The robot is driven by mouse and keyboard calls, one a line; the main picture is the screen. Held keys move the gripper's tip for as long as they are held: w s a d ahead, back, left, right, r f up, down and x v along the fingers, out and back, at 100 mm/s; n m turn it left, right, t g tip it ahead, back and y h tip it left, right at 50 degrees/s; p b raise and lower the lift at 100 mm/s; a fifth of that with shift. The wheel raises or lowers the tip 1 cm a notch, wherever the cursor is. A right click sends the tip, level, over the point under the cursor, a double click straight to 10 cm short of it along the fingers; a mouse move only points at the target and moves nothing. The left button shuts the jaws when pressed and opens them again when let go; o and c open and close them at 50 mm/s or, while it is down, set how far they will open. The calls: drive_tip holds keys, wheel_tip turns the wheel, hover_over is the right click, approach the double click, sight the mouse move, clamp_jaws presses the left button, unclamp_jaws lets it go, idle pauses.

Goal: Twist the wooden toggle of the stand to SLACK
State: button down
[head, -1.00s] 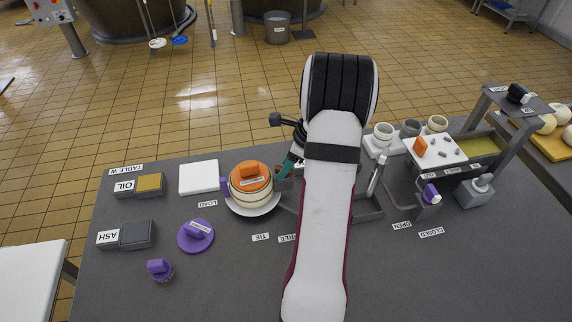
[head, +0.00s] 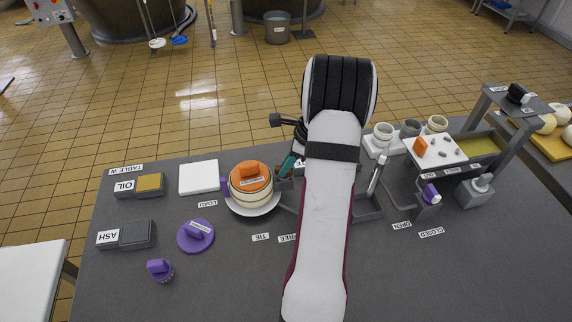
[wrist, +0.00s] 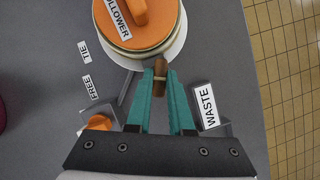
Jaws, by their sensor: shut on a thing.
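In the head view my gripper (head: 290,166) is mostly hidden behind my arm, with a teal finger showing by the stack. The stand (wrist: 127,88) shows only as a thin grey bar and edges under the fingers. Labels reading TIE (wrist: 85,52) and FREE (wrist: 91,87) lie left of the toggle; I see no label reading SLACK.
An orange FOLLOWER lid (head: 250,179) tops a cream stack on a white dish (head: 262,211), close to my fingers. A purple lid (head: 196,236) and purple knob (head: 160,270) lie left. The front table is clear.

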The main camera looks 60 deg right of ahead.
drive_tip(key=n, duration=0.2)
drive_tip(key=n+g+y, duration=0.1)
drive_tip(key=n, duration=0.2)
drive_tip(key=shift+w+d+y, duration=0.1)
drive_tip(key=shift+d+y, duration=0.1)
drive_tip(key=shift+y, duration=0.1)
drive_tip(key=n+g, duration=0.1)
drive_tip(key=n, duration=0.2)
drive_tip(key=n+g+y, duration=0.1)
drive_tip(key=n, duration=0.2)
drive_tip(key=shift+w+n, duration=0.15)
drive_tip(key=shift+n, duration=0.15)
drive_tip(key=n+g, duration=0.2)
drive_tip(key=n, duration=0.3)
drive_tip(key=shift+w, duration=0.15)
drive_tip(key=n+g, duration=0.1)
drive_tip(key=n, duration=0.2)
drive_tip(key=n+g+h, duration=0.1)
drive_tip(key=n, duration=0.1)
drive_tip(key=shift+w+n, duration=0.1)
drive_tip(key=shift+n, duration=0.3)
drive_tip(key=c, duration=0.8)
unclamp_jaws()
drive_tip(key=shift+a, duration=0.1)
